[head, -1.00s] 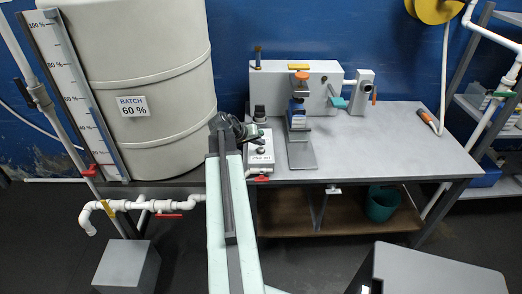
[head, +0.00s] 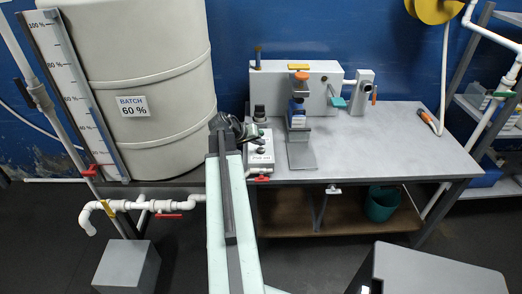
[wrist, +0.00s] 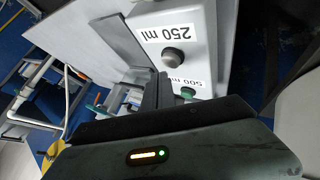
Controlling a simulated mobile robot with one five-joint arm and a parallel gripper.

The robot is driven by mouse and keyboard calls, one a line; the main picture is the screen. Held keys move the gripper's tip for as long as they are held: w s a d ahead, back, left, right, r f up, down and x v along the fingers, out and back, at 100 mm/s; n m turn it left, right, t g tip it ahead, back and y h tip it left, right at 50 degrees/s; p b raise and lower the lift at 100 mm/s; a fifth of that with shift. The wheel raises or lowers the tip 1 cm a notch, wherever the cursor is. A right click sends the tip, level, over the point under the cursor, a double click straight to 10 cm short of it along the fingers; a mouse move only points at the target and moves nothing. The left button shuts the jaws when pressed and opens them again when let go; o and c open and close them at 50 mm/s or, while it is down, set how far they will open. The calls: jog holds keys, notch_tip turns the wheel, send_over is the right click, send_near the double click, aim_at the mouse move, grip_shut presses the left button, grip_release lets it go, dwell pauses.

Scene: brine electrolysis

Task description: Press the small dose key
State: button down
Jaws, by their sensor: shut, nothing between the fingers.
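The dosing box (wrist: 205,40) is white-grey in the wrist view, with a "250 ml" label (wrist: 168,32) and a "500 ml" label (wrist: 187,81). A round grey key (wrist: 173,58) sits beside the 250 ml label. A green key (wrist: 187,92) sits by the 500 ml label, partly hidden by my gripper. My gripper (wrist: 158,82) is shut and empty; its dark fingers point at the box near the two keys. Contact with a key cannot be told. In the head view the box (head: 260,157) stands at the bench's left end, with my gripper (head: 250,132) at its upper part.
The grey bench (head: 400,145) has clear room at its right. A stand with a blue-and-orange bottle (head: 298,105) is just right of the box. A large batch tank (head: 150,70) is close on the left. A red-handled valve (head: 258,178) is below the box.

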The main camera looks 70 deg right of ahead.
aim_at(259, 149)
jog(key=shift+w+f+b, duration=0.1)
jog(key=shift+f+b, duration=0.35)
jog(key=shift+f+b, duration=0.5)
dwell(0.6)
jog(key=shift+r+p, duration=1)
notch_tip(259, 149, up, 5)
jog(key=p, duration=0.5)
jog(key=shift+w, duration=0.1)
dwell(0.5)
